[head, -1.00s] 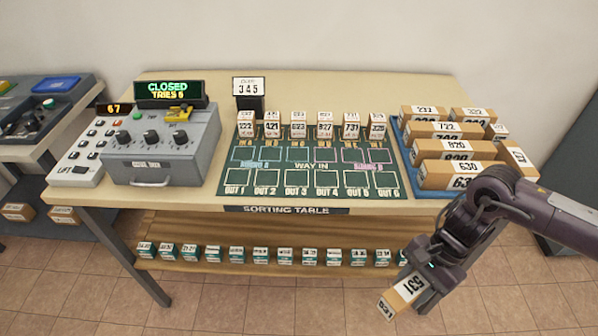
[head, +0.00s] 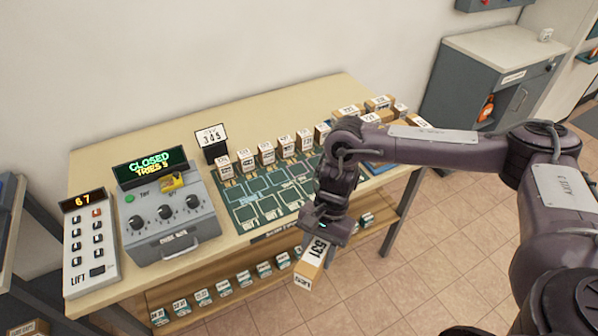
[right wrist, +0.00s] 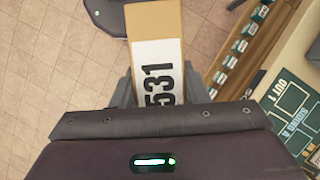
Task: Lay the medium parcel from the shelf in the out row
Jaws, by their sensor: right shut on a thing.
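My right gripper (head: 326,238) is shut on a brown parcel (head: 309,274) with a white label reading 531. It holds the parcel in the air in front of the table's front edge. In the right wrist view the parcel (right wrist: 156,62) sits between the two fingers. The green sorting mat (head: 262,205) has marked out squares along its front, and these look empty where they show. Part of the mat is hidden behind my right arm. The shelf (head: 225,305) under the table holds a row of small boxes with white labels. My left gripper is not in view.
On the sorting table (head: 110,150), a grey control box (head: 165,225) reads CLOSED and a lift keypad (head: 90,245) stands left. Several numbered parcels stand along the mat's back. More parcels (head: 378,103) fill a blue tray at right.

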